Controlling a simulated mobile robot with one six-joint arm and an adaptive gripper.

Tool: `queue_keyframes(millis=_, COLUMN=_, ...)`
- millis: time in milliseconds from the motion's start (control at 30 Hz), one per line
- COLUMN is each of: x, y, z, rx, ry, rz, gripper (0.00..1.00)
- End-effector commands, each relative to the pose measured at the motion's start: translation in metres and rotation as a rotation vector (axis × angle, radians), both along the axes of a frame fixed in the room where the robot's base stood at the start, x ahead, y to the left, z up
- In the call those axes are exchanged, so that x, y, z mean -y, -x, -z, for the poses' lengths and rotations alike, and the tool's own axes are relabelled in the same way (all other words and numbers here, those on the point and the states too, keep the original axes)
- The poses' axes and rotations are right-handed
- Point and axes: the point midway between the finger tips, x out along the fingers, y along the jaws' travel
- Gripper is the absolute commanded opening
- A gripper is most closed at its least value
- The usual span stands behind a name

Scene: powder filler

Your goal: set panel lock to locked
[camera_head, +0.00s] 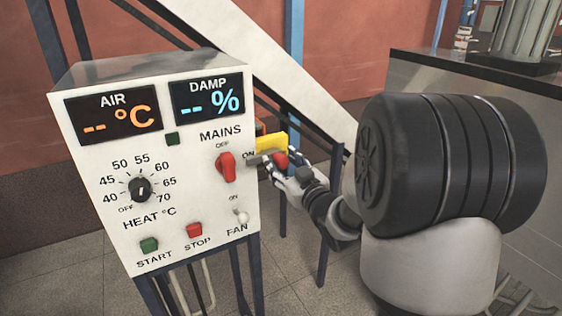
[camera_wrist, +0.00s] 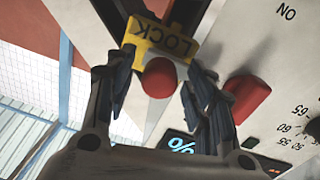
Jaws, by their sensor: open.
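The panel lock is a yellow plate marked LOCK with a round red knob. In the head view the yellow plate (camera_head: 271,143) sits at the right side of the control panel, with the red knob (camera_head: 281,160) just below it. In the wrist view the plate (camera_wrist: 166,38) is at the top middle and the red knob (camera_wrist: 160,78) is in front of it. My gripper (camera_head: 275,168) is open at the panel's right edge. In the wrist view its fingers (camera_wrist: 161,66) stand on either side of the knob. I cannot tell whether they touch it.
The control panel (camera_head: 100,215) carries the red MAINS switch (camera_head: 226,167) close left of my gripper; it also shows in the wrist view (camera_wrist: 245,98). The panel also has a heat dial (camera_head: 140,189), START and STOP buttons and a FAN toggle (camera_head: 241,216). Both displays show dashes.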

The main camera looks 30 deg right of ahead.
Motion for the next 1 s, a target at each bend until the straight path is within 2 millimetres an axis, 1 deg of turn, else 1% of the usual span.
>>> queue_keyframes(millis=67, x=-0.0001, y=-0.0001, z=0.0001, rx=0.000, ry=0.000, rz=0.000, gripper=0.48)
queue_keyframes(millis=767, x=0.0000, y=-0.0003, z=-0.0003, rx=0.000, ry=0.000, rz=0.000, gripper=0.01)
queue_keyframes(millis=800, x=0.0000, y=-0.0003, z=-0.0003, rx=0.000, ry=0.000, rz=0.000, gripper=0.00)
queue_keyframes(millis=1000, x=-0.0001, y=-0.0003, z=-0.0004, rx=0.001, ry=0.000, rz=0.000, gripper=0.00)
